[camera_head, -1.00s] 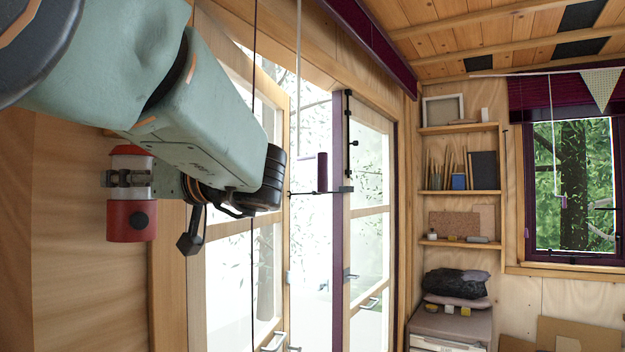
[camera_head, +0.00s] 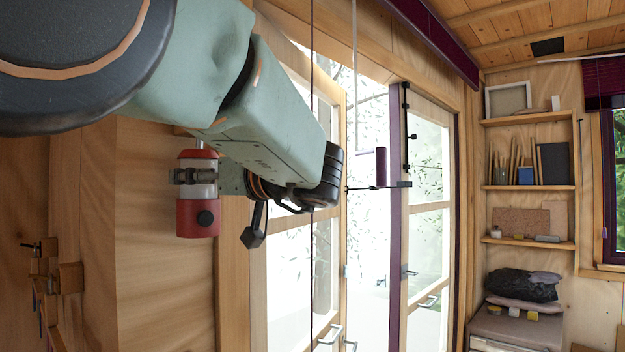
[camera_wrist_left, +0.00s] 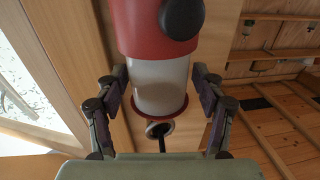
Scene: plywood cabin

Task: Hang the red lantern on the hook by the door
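The red lantern (camera_head: 198,216) has a red base with a dark knob, a pale glass and a red cap. It is upright beside the wooden wall, left of the door (camera_head: 290,290). My left gripper (camera_head: 188,176) reaches it from the right, its dark fingers at the glass. I cannot tell whether the ring hangs on a hook. My right gripper is out of view.
A wooden block with dark pegs (camera_head: 68,278) is on the wall at lower left. A thin dark cord (camera_head: 312,60) hangs in front of the glazed door. Shelves (camera_head: 528,187) with books and jars stand at the right.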

